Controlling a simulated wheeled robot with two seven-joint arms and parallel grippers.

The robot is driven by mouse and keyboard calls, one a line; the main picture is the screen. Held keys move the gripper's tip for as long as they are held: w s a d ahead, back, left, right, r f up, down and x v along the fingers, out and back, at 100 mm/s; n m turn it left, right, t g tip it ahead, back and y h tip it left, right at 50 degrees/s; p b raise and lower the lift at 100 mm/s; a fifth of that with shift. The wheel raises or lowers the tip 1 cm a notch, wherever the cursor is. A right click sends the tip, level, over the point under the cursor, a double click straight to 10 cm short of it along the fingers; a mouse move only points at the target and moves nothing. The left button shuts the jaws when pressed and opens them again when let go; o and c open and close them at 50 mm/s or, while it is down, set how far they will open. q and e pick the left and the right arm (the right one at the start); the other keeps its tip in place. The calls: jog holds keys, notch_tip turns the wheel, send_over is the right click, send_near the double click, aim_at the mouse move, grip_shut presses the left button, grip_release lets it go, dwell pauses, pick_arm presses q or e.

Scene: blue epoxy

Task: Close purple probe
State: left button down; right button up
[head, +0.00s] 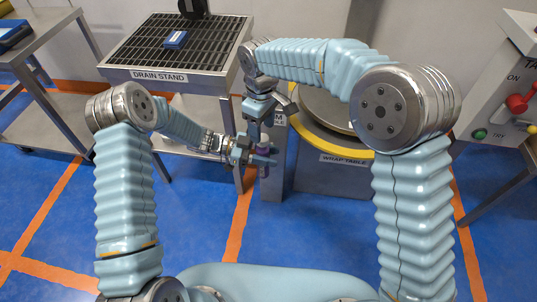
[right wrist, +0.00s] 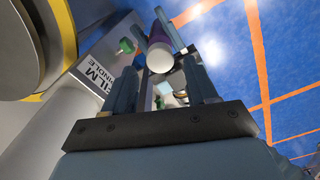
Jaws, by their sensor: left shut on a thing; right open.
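The purple probe (head: 264,171) is held upright in my left gripper (head: 266,156), whose fingers are shut around its middle. In the right wrist view the purple probe (right wrist: 158,40) shows a white round end facing the camera, with light-blue left fingers beside it. My right gripper (head: 261,120) is open, directly above the left one and pointing down. In the right wrist view its two fingers (right wrist: 163,88) stand apart, with the probe's white end ahead of the gap between them. Nothing is between the right fingertips. I cannot tell a separate cap apart from the white end.
The drain stand (head: 165,76) is at the back left, with a blue object (head: 175,40) on its grate. The wrap table (head: 335,180) with a yellow rim stands close behind and right of the grippers. A control panel with a red lever (head: 518,102) is at right. Blue floor in front is clear.

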aim_at(262, 135)
jog(key=shift+f, duration=1.85)
jog(key=shift+c, duration=0.4)
grip_shut()
jog(key=shift+o, duration=0.7)
grip_release()
notch_tip(262, 135, up, 12)
